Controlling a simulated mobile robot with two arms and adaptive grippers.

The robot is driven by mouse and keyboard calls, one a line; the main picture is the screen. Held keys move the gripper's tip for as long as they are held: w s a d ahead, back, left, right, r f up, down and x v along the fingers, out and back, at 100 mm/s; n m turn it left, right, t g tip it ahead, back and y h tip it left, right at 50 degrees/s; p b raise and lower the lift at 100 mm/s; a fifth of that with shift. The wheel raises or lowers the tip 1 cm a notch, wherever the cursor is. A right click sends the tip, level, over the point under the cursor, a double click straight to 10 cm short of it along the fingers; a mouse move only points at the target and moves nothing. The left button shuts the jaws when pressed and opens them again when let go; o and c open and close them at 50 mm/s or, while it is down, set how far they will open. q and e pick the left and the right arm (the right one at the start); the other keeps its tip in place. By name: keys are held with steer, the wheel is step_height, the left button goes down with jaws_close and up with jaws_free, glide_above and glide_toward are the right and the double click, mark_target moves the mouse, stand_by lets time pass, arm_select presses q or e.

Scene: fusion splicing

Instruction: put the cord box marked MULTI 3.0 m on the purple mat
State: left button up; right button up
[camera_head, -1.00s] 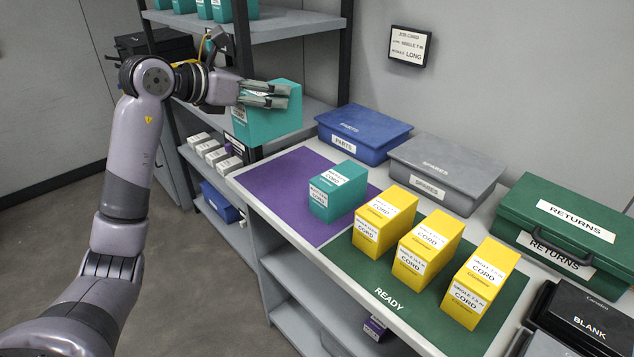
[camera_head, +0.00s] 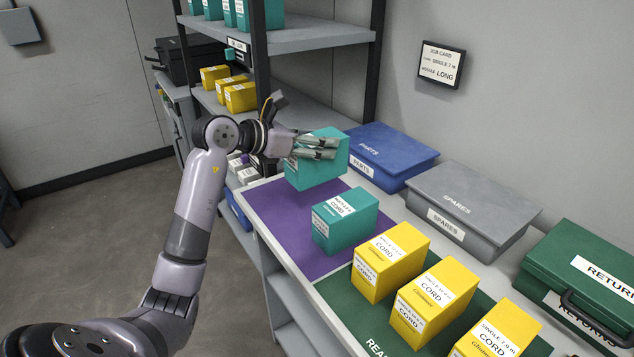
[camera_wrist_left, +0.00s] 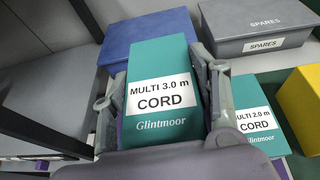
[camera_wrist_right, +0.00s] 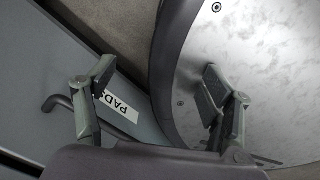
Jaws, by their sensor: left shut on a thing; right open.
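The teal cord box (camera_head: 316,172) marked MULTI 3.0 m is in my left gripper (camera_head: 318,148), above the far part of the purple mat (camera_head: 268,214). Its label reads clearly in the left wrist view (camera_wrist_left: 160,92), where the fingers close on both its sides. I cannot tell whether its underside touches the mat. Another teal cord box (camera_head: 345,220) stands on the mat, nearer; its label reads MULTI 2.0 m in the left wrist view (camera_wrist_left: 252,122). My right gripper (camera_wrist_right: 160,95) is open and empty, and is out of the head view.
Several yellow cord boxes (camera_head: 391,262) stand on the green READY mat (camera_head: 352,312). A blue PARTS box (camera_head: 391,152), grey SPARES box (camera_head: 470,205) and green RETURNS box (camera_head: 585,270) line the wall. A rack (camera_head: 310,38) stands behind the held box. The mat's left part is clear.

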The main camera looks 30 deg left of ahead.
mark_target(317, 180)
arm_select(q)
step_height(317, 180, down, 5)
steer(key=shift+w+f, duration=0.1)
steer(key=shift+f, duration=0.25)
step_height(317, 180, down, 4)
steer(key=shift+r, duration=0.25)
steer(key=shift+f, duration=0.5)
arm_select(e)
steer(key=shift+w, duration=0.75)
steer(key=shift+f, duration=0.15)
arm_select(q)
steer(key=o, duration=0.8)
steer(key=shift+f, duration=0.15)
steer(key=o, duration=0.5)
arm_select(e)
steer(key=shift+s, duration=0.15)
